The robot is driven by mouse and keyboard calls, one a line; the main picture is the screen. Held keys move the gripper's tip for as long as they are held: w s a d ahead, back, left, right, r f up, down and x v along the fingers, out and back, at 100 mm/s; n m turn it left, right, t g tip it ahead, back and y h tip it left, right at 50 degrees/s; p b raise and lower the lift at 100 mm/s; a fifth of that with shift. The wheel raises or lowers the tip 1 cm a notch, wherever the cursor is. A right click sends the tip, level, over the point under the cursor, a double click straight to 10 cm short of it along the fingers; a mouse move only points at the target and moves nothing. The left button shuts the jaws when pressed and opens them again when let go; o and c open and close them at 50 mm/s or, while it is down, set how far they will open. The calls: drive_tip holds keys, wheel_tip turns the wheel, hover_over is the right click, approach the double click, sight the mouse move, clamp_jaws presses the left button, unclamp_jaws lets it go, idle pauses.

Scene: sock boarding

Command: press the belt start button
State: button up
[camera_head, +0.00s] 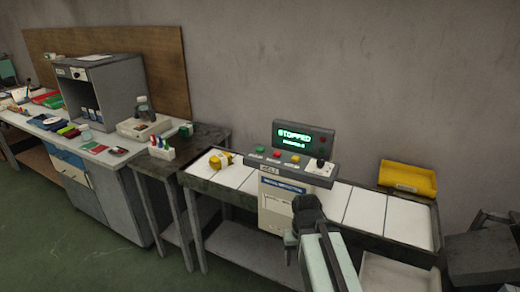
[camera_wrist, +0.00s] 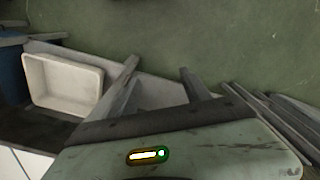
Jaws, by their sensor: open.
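The belt's control panel (camera_head: 306,166) stands in the middle of the belt table in the head view. Its screen (camera_head: 296,136) reads STOPPED. A green button (camera_head: 260,149) sits at the panel's left end, with a red button (camera_head: 277,154) beside it. Another small button and a dark knob (camera_head: 320,163) are further right. My gripper (camera_head: 308,207) is in front of the panel's lower right side, below the buttons and apart from them; its fingers are hard to make out there. In the wrist view my gripper (camera_wrist: 158,76) has its two fingers spread, with nothing between them, above the floor.
The belt table (camera_head: 365,208) has white panels. A yellow object (camera_head: 221,160) lies on its left part, and a yellow bin (camera_head: 408,178) stands at the right. A white tray (camera_wrist: 65,84) is low down at the left in the wrist view. Green floor lies in front.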

clamp_jaws()
idle(1.4)
